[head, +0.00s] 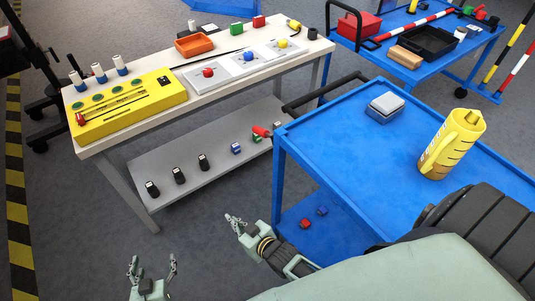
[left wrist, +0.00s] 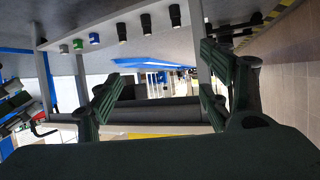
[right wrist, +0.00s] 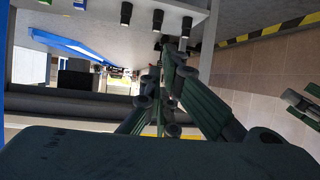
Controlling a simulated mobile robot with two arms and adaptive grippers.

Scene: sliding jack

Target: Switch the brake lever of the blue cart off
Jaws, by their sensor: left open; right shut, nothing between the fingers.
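The blue cart (head: 345,140) stands at the right, with a black push handle (head: 325,90) at its far left end. The red brake lever (head: 262,131) sticks out to the left from the cart's left corner, below that handle. My right gripper (head: 233,219) is shut and empty, low beside the cart's left side, well below and in front of the lever. It also shows shut in the right wrist view (right wrist: 158,82). My left gripper (head: 152,264) is open and empty near the bottom edge, farther left; its spread fingers show in the left wrist view (left wrist: 160,80).
A white two-level table (head: 140,125) stands behind, with a yellow board (head: 128,103) on top and several small items on its lower shelf (head: 210,160). Floor left of the cart is clear.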

